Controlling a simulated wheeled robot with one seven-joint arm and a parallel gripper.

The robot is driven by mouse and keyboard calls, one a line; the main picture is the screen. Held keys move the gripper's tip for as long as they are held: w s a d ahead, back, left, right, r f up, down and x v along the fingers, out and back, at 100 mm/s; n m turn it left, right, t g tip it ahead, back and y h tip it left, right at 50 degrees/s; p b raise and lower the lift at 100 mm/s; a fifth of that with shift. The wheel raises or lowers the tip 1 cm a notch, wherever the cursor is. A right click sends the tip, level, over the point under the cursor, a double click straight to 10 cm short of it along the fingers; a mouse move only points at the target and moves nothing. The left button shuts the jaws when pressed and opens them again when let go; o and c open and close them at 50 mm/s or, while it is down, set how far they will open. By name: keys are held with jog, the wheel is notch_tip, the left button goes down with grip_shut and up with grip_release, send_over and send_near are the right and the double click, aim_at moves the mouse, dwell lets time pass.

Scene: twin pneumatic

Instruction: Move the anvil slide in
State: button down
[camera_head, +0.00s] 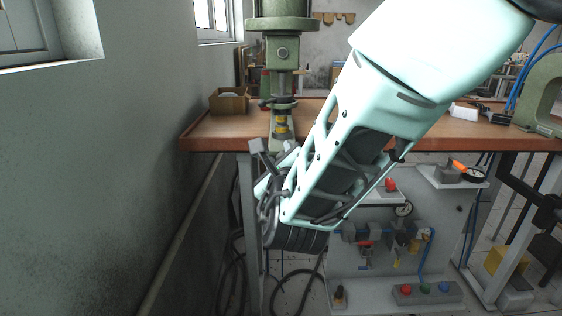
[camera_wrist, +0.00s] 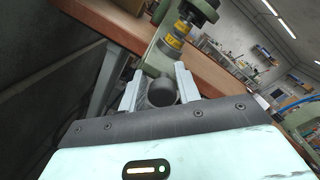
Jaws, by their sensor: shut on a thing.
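The anvil slide's dark round knob (camera_wrist: 162,92) is between my fingers in the wrist view. My gripper (camera_head: 274,154) is at the bench's front edge, below the yellow-banded part; its fingers also show in the wrist view (camera_wrist: 160,84), shut on the knob. My wrist hides much of the slide in the head view.
The wooden bench (camera_head: 212,135) carries a small cardboard box (camera_head: 228,101) left of the press. A grey wall (camera_head: 110,170) is close on the left. A lower panel with pneumatic fittings (camera_head: 440,292) stands below the bench. Another green press (camera_head: 541,95) is at the right.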

jog(key=shift+w+d+r, duration=0.15)
jog(key=shift+w+r, duration=0.1)
jog(key=shift+r, duration=0.2)
jog(key=c, duration=1.2)
grip_release()
jog(key=shift+w+f, duration=0.1)
jog(key=shift+f, duration=0.15)
jog(key=shift+s, duration=0.3)
jog(key=s, duration=1.7)
jog(key=shift+d, duration=0.35)
